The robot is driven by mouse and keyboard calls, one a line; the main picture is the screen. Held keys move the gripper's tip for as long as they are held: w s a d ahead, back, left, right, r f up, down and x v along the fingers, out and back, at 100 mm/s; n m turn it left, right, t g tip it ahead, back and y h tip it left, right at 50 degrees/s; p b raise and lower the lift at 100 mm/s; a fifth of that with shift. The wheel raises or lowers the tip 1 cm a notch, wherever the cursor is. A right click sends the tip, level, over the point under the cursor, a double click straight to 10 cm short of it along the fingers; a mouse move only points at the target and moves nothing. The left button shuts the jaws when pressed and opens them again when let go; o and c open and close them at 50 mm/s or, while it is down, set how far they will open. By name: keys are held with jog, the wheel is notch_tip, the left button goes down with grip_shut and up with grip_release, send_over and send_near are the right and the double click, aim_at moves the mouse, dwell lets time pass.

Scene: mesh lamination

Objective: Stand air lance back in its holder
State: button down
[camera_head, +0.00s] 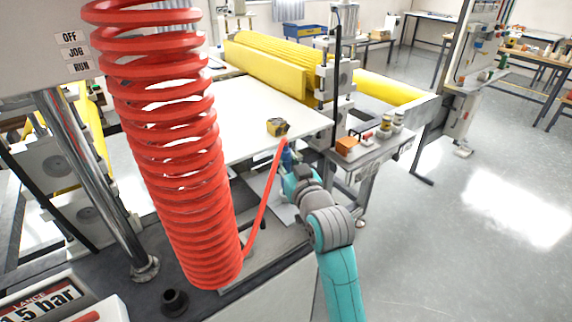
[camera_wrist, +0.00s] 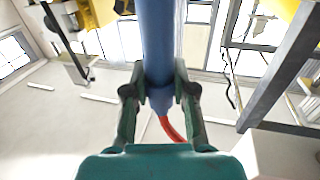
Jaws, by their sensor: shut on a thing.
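My gripper (camera_wrist: 160,92) is shut on the blue air lance (camera_wrist: 161,35). The wrist view shows the lance's shaft between the two fingers, with the red hose at its lower end. In the head view my gripper (camera_head: 288,172) is beside the white table's near edge, and a small part of the lance (camera_head: 287,156) shows there. The lance's far end is out of sight. A black round cup (camera_head: 174,301), which looks like the holder, stands on the dark bench at the lower left, well apart from my gripper. I see nothing standing in it.
A large red coiled hose (camera_head: 172,150) hangs at the left, and its straight end runs to the lance. A sign (camera_head: 45,303) reads "LANCE" and "1.5 bar". A yellow tape measure (camera_head: 276,127) lies on the white table (camera_head: 225,128). Yellow rollers (camera_head: 270,68) stand behind.

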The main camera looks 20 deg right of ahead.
aim_at(286, 150)
jog(key=shift+r, duration=2.4)
